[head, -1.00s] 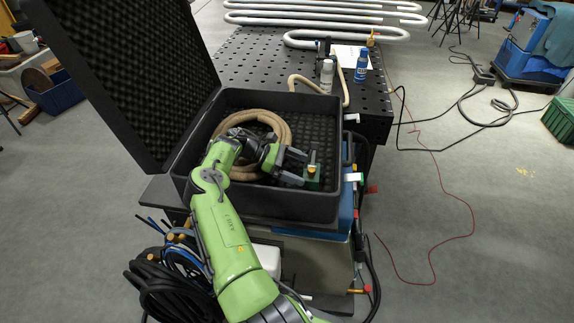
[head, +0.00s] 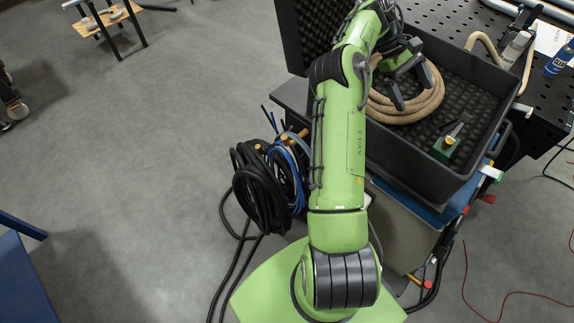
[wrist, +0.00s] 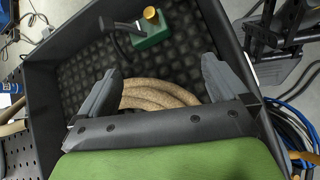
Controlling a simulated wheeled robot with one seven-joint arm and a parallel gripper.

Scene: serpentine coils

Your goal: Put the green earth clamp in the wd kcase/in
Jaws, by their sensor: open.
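The green earth clamp (head: 447,144) sits in the black foam-lined case (head: 404,165), near its front right corner. It has a green body, a brass knob and a dark handle, and it rests on the foam floor. In the wrist view the clamp (wrist: 150,30) is beyond the fingertips, apart from them. My gripper (head: 413,90) is open and empty over the coiled tan hose in the case, to the left of the clamp. Both fingers show spread in the wrist view (wrist: 165,75).
A coiled tan hose (head: 408,108) lies in the back left of the case. Black and blue cables (head: 262,185) hang left of the cart. A perforated black table (head: 445,20) with a bottle (head: 516,48) stands behind.

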